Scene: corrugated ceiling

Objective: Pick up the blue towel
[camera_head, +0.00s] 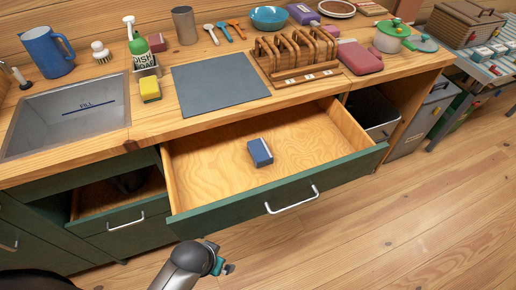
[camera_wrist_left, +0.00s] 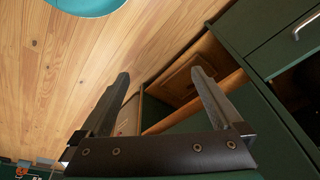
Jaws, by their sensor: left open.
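The blue towel appears as a small folded blue bundle with a pale edge (camera_head: 260,152), lying on the wooden floor of the open drawer (camera_head: 205,175). My left gripper (camera_wrist_left: 160,76) shows in the left wrist view with its two dark fingers spread apart and nothing between them. The wrist view looks past the fingers to the wooden floor and green cabinet fronts; the towel is not seen there. In the head view a grey arm part of mine with a teal joint reaches up at the bottom, in front of the drawer. My right gripper is not in view.
The drawer's green front (camera_head: 285,192) has a metal handle (camera_head: 291,200). Above it, the counter holds a grey mat (camera_head: 220,84), a wooden rack (camera_head: 298,75), a sponge (camera_head: 149,88) and a sink (camera_head: 65,115). A lower drawer (camera_head: 125,222) is partly open at left.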

